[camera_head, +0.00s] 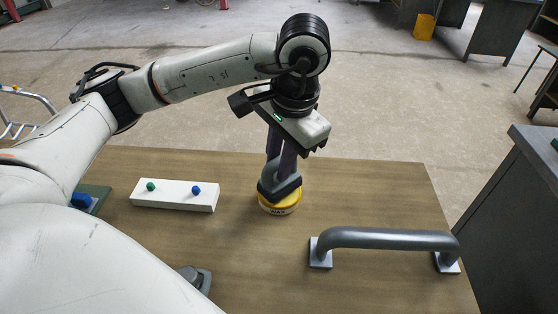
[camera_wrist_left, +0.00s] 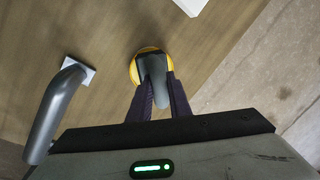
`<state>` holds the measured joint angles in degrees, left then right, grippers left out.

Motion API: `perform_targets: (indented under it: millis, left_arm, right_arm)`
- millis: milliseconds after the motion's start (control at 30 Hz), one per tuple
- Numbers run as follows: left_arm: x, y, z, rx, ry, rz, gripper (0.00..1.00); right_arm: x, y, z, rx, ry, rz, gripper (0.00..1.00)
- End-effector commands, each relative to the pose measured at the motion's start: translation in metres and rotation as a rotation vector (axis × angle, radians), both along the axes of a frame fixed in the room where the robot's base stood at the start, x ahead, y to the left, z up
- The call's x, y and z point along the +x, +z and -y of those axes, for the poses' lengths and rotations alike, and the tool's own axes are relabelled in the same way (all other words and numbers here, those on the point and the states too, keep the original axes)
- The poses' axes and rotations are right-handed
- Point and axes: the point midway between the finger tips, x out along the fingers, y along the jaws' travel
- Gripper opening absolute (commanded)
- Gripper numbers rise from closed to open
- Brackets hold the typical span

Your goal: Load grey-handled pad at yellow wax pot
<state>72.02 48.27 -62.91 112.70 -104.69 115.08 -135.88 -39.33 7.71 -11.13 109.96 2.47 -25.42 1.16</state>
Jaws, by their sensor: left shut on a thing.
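My left gripper (camera_head: 280,172) points down over the table and is shut on the grey handle of the pad (camera_head: 281,190). The pad is at the yellow wax pot (camera_head: 280,208), with its lower end over the pot's top. In the left wrist view the grey handle (camera_wrist_left: 153,68) sits between the dark fingers, in front of the yellow pot (camera_wrist_left: 134,72). The pad's underside is hidden, so I cannot tell if it touches the wax. My right gripper is not in view.
A grey tubular bar on two plates (camera_head: 390,239) stands at the table's right. A white block (camera_head: 174,196) with a green and a blue knob lies left of the pot. A dark grey piece (camera_head: 197,277) is partly hidden near the front. The wooden table (camera_head: 370,185) has bare room behind the bar.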

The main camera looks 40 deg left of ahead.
Motion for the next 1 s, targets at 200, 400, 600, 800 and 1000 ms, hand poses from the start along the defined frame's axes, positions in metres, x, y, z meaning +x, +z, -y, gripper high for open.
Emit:
perform_targets:
  millis: [200,400,600,800,1000]
  left_arm:
    - [0.0001,-0.0030,-0.0002,0.000,0.001,0.001,0.00]
    - [0.0001,-0.0055,-0.0002,0.000,0.001,0.001,0.00]
    - [0.0001,-0.0058,-0.0001,0.000,0.001,0.001,0.00]
    - [0.0000,-0.0060,-0.0002,0.000,0.000,0.000,0.00]
    - [0.0001,-0.0064,-0.0002,0.000,0.001,0.000,0.00]
  right_arm:
    - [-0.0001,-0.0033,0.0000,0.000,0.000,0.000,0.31]
    - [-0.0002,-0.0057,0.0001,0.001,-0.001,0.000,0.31]
    - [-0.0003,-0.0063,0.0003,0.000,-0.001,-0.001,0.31]
    - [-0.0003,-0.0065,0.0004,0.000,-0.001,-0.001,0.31]
    - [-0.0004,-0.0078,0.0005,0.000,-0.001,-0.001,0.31]
